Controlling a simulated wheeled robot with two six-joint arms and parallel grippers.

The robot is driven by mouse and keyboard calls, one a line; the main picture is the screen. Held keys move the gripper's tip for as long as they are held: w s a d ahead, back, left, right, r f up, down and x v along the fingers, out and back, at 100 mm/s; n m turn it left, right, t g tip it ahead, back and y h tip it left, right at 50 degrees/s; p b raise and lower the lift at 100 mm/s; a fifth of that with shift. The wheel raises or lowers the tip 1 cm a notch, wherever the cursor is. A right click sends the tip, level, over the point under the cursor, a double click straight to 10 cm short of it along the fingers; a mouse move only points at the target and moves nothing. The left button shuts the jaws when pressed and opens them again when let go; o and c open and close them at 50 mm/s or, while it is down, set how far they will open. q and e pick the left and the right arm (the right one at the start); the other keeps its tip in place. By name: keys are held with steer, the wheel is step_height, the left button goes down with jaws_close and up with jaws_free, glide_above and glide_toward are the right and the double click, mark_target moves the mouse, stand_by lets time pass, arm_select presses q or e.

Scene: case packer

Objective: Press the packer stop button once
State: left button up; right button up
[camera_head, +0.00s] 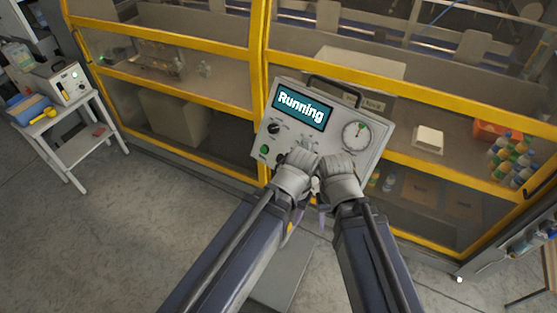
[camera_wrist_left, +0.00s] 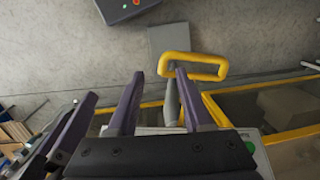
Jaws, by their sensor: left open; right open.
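The packer's control panel (camera_head: 333,112) shows in the head view, its display (camera_head: 303,109) reading "Running". A green button (camera_head: 264,150), a black knob (camera_head: 273,128) and a round dial (camera_head: 355,136) are on its face. I cannot make out a stop button; my wrists cover the panel's lower part. My right gripper (camera_head: 322,217) is low in front of the panel, mostly hidden by its arm, and open. My left gripper (camera_wrist_left: 158,77) is open and empty in the left wrist view. A yellow loop (camera_wrist_left: 195,66) is near its fingertips; contact is unclear. The green button also shows there (camera_wrist_left: 250,147).
The yellow-framed packer enclosure (camera_head: 258,60) stands behind the panel. An orange crate (camera_head: 500,130) and several bottles (camera_head: 513,160) are at the right. A white side table (camera_head: 75,118) with a small device (camera_head: 66,82) stands at the left. The floor at left is clear.

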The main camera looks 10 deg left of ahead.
arm_select(q)
jaws_close()
stand_by(1.5)
